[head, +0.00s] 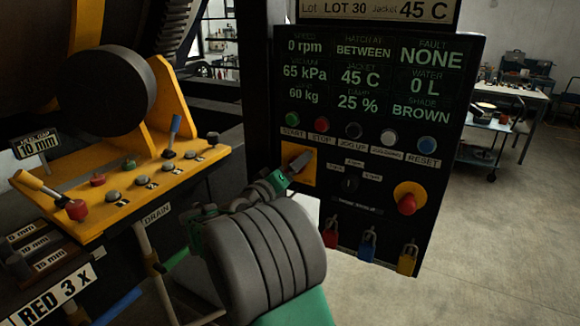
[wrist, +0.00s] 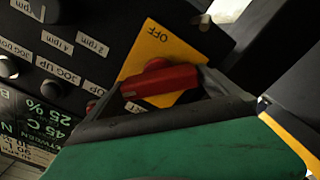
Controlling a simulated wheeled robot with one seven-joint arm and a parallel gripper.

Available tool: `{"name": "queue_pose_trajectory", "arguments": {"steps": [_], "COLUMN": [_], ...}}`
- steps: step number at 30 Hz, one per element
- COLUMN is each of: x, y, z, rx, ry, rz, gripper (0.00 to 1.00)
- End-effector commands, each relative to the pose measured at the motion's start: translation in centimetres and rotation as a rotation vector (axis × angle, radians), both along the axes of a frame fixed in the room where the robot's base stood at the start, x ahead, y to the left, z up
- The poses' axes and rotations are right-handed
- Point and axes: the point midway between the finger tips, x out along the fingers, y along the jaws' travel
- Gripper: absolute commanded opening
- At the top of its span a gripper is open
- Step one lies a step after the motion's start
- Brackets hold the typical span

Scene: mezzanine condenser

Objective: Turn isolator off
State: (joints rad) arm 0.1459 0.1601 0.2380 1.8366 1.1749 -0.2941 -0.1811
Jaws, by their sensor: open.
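The isolator is a yellow plate (head: 311,163) on the left side of the black control panel, partly hidden behind my gripper (head: 282,180) in the head view. In the wrist view the yellow plate (wrist: 140,62) shows tilted, with "OFF" printed near its upper edge. Its red handle (wrist: 160,83) lies nearly level across the plate there, away from the "OFF" mark. My gripper (wrist: 162,104) is open right at the handle, with the handle's bar showing just beyond its dark fingers. I cannot tell whether the fingers touch it.
A row of round buttons (head: 353,130) sits above the isolator. A red stop knob on yellow (head: 407,203) is to the right. Several padlocks (head: 367,245) hang along the panel's bottom edge. A yellow lever console (head: 130,185) stands left of my arm. The floor on the right is clear.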

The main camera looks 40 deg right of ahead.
Motion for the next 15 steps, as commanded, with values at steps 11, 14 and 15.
{"name": "queue_pose_trajectory", "arguments": {"steps": [11,14,15], "x": [-0.01,-0.02,-0.02], "y": [0.04,0.04,0.04], "z": [-0.04,-0.05,-0.05], "rx": [0.001,0.001,0.001], "ry": [0.0,0.0,0.0], "rz": [0.001,0.0,0.0], "gripper": [0.81,0.73,0.7]}}
